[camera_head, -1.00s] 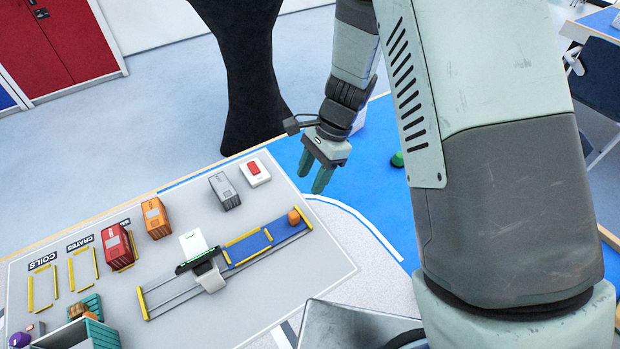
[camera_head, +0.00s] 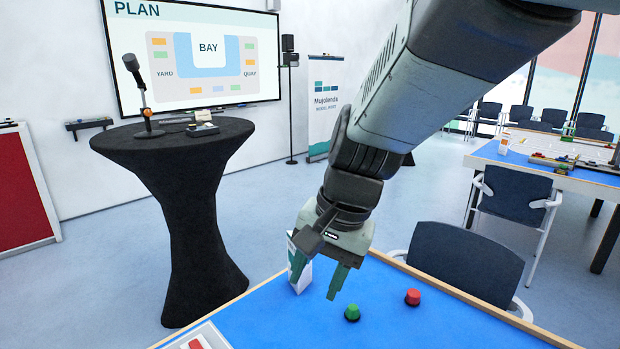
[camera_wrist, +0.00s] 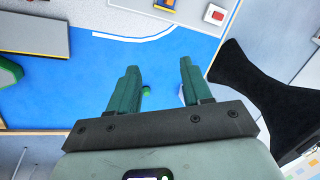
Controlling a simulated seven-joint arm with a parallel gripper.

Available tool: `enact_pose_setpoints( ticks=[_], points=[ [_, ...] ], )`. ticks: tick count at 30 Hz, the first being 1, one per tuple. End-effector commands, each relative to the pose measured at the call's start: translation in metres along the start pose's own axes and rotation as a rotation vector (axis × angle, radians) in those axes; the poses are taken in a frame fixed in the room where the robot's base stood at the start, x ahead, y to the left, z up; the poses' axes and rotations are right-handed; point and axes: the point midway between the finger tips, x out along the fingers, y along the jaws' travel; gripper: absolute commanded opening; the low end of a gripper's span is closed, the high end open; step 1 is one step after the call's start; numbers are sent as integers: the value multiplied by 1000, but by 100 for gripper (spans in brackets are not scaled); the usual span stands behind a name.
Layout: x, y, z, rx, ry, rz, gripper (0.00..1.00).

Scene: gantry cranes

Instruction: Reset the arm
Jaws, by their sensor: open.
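My gripper (camera_head: 315,280) hangs from my arm above the blue table top (camera_head: 270,318) in the head view. Its two green fingers are apart and nothing shows between them as held. In the wrist view my gripper (camera_wrist: 160,75) is also open, with the blue surface below it. A small green knob (camera_head: 352,313) stands on the table right of the fingers, and it shows small between the fingers in the wrist view (camera_wrist: 147,91).
A white carton (camera_head: 299,272) stands just behind the fingers. A red knob (camera_head: 413,297) is on the table to the right. A chair (camera_head: 465,262) stands past the table edge. A black-draped high table (camera_head: 190,210) with a microphone (camera_head: 141,90) stands behind left.

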Motion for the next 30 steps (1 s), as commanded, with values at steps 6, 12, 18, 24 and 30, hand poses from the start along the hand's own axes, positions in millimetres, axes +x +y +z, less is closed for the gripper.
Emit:
enact_pose_setpoints(
  ticks=[6, 12, 18, 24, 30],
  points=[
    [-74, 48, 39, -204, 209, 37, 49],
    [-108, 87, 73, -342, 363, 125, 49],
    [-119, 105, 89, -401, 433, 183, 49],
    [-120, 107, 91, -408, 439, 191, 49],
    [-120, 106, 90, -407, 439, 189, 49]
  ],
)
